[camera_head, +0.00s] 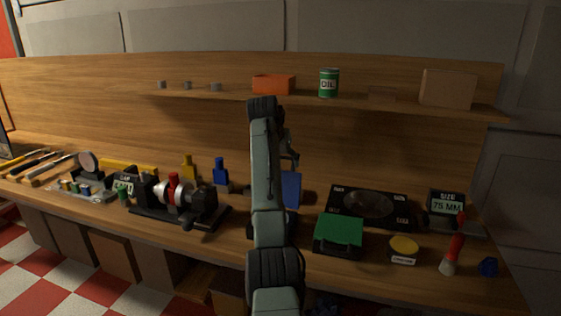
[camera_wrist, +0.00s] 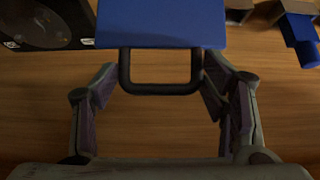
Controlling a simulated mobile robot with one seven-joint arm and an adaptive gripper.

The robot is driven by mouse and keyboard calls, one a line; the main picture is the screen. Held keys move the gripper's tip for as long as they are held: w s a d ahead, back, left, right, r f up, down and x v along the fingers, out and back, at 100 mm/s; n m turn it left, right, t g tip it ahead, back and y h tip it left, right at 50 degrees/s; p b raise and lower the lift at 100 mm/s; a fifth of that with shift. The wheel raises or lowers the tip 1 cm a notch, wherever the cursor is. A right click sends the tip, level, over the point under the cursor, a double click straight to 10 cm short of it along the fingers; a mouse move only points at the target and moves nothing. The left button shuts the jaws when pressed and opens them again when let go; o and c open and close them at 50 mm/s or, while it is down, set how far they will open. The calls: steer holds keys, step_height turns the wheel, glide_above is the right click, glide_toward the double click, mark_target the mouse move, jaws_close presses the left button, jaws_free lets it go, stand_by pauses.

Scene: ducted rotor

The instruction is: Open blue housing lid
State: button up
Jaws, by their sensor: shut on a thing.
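The blue lid (camera_wrist: 160,22) fills the top middle of the wrist view, with a black U-shaped handle (camera_wrist: 160,89) at its near edge. My gripper (camera_wrist: 158,86) has a finger at each side of this handle and is shut on it. In the head view part of the blue lid (camera_head: 291,190) shows just right of my arm.
Left stand a motor assembly (camera_head: 180,200) and a blue bottle (camera_head: 221,174). A shelf (camera_head: 220,96) runs above.

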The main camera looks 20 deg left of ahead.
steer(key=shift+w+d+r, duration=0.25)
steer(key=shift+w+r, duration=0.1)
steer(key=shift+r, duration=0.15)
steer(key=o, duration=1.2)
steer(key=shift+o, duration=1)
steer(key=shift+w+f, duration=0.1)
steer(key=shift+f, duration=0.15)
steer(key=shift+a+f, duration=0.1)
steer(key=shift+f, duration=0.05)
steer(key=v, duration=1.2)
